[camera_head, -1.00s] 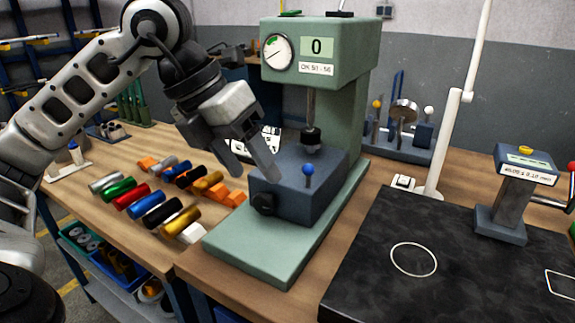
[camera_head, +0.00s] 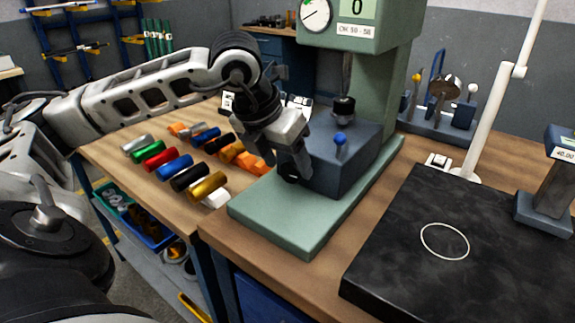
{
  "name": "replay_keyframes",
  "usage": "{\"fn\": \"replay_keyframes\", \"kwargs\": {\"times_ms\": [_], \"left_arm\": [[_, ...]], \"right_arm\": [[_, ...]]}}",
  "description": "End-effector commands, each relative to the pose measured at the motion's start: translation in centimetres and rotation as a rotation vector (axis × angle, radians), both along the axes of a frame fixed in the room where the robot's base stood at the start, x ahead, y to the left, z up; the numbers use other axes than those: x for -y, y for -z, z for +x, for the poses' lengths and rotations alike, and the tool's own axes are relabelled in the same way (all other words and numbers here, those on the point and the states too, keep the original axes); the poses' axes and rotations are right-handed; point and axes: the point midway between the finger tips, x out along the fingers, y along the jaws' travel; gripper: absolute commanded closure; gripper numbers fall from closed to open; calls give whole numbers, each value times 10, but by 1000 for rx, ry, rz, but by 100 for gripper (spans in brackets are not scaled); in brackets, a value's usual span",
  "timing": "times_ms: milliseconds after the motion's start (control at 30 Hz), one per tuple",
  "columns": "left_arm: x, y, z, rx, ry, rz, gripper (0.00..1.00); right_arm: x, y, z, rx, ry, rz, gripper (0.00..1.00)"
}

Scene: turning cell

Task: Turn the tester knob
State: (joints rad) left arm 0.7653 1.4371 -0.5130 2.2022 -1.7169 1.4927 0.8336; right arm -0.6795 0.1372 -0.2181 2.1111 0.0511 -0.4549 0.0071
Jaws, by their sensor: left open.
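The tester (camera_head: 385,100) is a green machine with a dial (camera_head: 315,14) and a display reading 0. On its base stands a blue-grey block (camera_head: 345,160) with a blue-balled pin (camera_head: 340,139) on top. The black tester knob (camera_head: 289,180) sticks out of the block's front left face, partly hidden by my gripper. My left gripper (camera_head: 286,165) is open and points down, its fingertips at the knob, seemingly one to either side. I cannot tell whether they touch it. My right gripper is out of view.
Several coloured cylinders (camera_head: 175,167) and orange blocks (camera_head: 248,162) lie on the wooden bench left of the tester. A black plate (camera_head: 400,260) with a white circle lies to the right, beside a white post (camera_head: 490,100). A tool stand (camera_head: 436,125) is behind.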

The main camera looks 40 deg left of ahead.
Motion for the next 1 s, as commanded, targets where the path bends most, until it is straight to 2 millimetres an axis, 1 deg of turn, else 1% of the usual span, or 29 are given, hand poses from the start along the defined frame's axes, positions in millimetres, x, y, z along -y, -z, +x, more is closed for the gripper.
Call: {"fn": "replay_keyframes", "kwargs": {"times_ms": [33,167,467,500,567,600,633,833,1000], "left_arm": [[1,5,2,-2,0,0,40],[1,12,5,0,1,0,40],[1,13,6,0,1,0,40],[1,13,6,0,1,0,51],[1,13,6,0,1,0,68],[1,13,6,0,1,0,79],[1,13,6,0,1,0,83],[3,13,6,-4,7,28,83],[7,12,6,-15,10,156,83]], "right_arm": [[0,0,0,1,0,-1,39],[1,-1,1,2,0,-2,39],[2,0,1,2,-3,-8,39],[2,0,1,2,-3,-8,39],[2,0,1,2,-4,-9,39],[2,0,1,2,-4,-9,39],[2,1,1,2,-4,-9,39],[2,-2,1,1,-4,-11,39],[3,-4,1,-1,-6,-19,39]]}}
